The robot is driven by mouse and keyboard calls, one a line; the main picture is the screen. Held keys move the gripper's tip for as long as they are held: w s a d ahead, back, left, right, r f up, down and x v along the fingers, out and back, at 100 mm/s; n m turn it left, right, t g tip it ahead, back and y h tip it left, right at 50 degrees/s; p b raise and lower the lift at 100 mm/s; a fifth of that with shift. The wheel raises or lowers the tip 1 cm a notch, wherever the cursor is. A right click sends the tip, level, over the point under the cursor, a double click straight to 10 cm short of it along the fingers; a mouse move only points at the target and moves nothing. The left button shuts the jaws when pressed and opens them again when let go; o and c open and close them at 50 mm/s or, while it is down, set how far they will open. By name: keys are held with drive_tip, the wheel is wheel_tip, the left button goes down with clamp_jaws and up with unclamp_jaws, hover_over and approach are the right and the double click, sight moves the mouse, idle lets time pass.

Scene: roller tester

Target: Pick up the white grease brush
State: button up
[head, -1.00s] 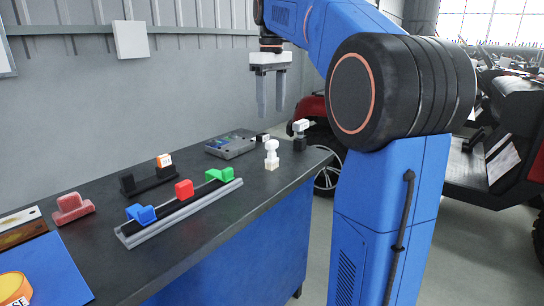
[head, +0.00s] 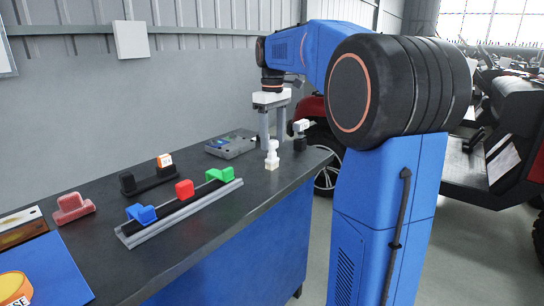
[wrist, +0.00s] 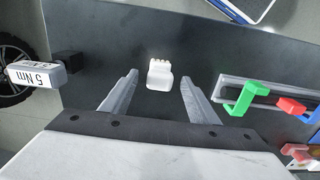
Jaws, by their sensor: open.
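The white grease brush (head: 271,155) stands on the dark bench top near its front edge, in the head view. In the wrist view the white brush (wrist: 160,75) shows between and just beyond the fingertips. My gripper (head: 273,146) is open and empty, fingers pointing down, just above or behind the brush in the head view. In the wrist view my gripper (wrist: 158,82) has one finger on each side of the brush, with gaps on both sides. I cannot tell how far the fingertips are above the bench.
A rail (head: 180,212) with blue, red and green blocks lies left of the brush. A grey device (head: 231,145) lies behind. A white piece marked 5 Nm (wrist: 37,74) on a black block stands near the bench end. The bench around the brush is clear.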

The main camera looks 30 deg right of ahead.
sight(272, 152)
drive_tip(key=shift+w+f, duration=0.1)
drive_tip(key=shift+f, duration=2.7)
drive_tip(key=c, duration=1.1)
